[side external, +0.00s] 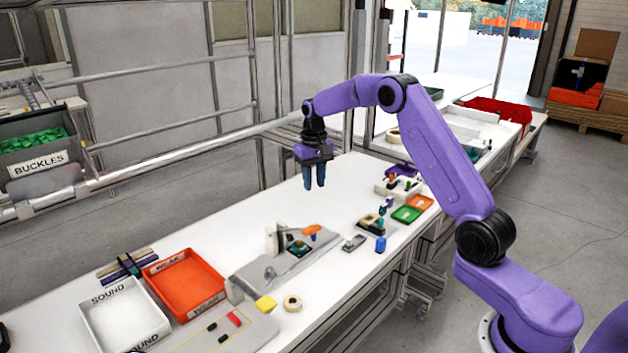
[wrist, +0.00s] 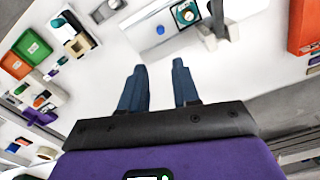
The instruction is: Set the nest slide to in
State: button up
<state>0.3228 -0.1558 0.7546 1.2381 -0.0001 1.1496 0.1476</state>
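My gripper (side external: 314,184) hangs above the white table, pointing down, empty, behind and above the grey fixture plate (side external: 262,273). In the wrist view its two blue fingers (wrist: 159,68) are apart with bare table between them. A small dark square nest with a teal centre (side external: 299,249) sits on the plate; it also shows at the top edge of the wrist view (wrist: 185,12). I cannot tell the slide's position from these frames.
An orange tray (side external: 205,268) and a white SOUND tray (side external: 100,330) lie left of the fixture. A yellow block (side external: 265,304) and a tape roll (side external: 292,303) are in front. Green (side external: 406,215) and orange (side external: 421,201) small trays lie right. The table below my gripper is clear.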

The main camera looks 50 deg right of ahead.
jog(key=shift+o, duration=0.4)
notch_tip(320, 180, down, 17)
jog(key=m, duration=0.7)
